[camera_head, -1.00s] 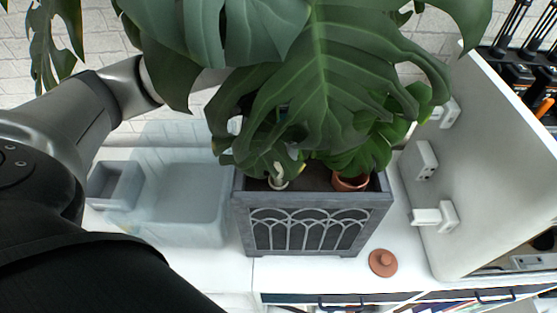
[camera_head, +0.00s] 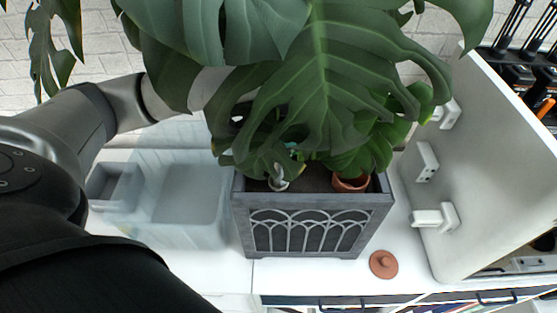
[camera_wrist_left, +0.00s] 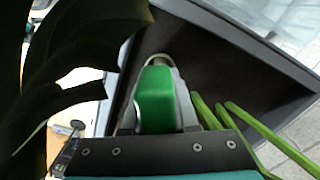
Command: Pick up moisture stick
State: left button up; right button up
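A dark grey planter (camera_head: 240,205) with arched metalwork on its front stands on the white cabinet top. A large leafy plant (camera_head: 325,70) covers much of it. My left gripper (camera_wrist_left: 158,112) is over the soil, mostly hidden by leaves in the head view. In the left wrist view a green block (camera_wrist_left: 156,96) with pale grey sides lies directly ahead of my gripper. It may be the moisture stick's head, but I cannot tell for sure, nor whether the fingers touch it. A small pale shape (camera_head: 279,180) shows at the planter's left inside. My right gripper is not in view.
A terracotta pot (camera_head: 350,184) sits inside the planter at the right. A translucent bin (camera_head: 190,195) and a small grey box (camera_head: 113,184) are at the left. A terracotta lid (camera_head: 383,264) lies in front. A white panel (camera_head: 490,160) stands at the right. Green stems (camera_wrist_left: 262,135) rise close to my gripper.

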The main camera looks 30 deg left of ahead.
pick_arm(q)
grip_shut()
notch_tip(320, 180, up, 28)
jog(key=p, duration=0.9)
jog(key=shift+r, duration=0.25)
dwell(0.9)
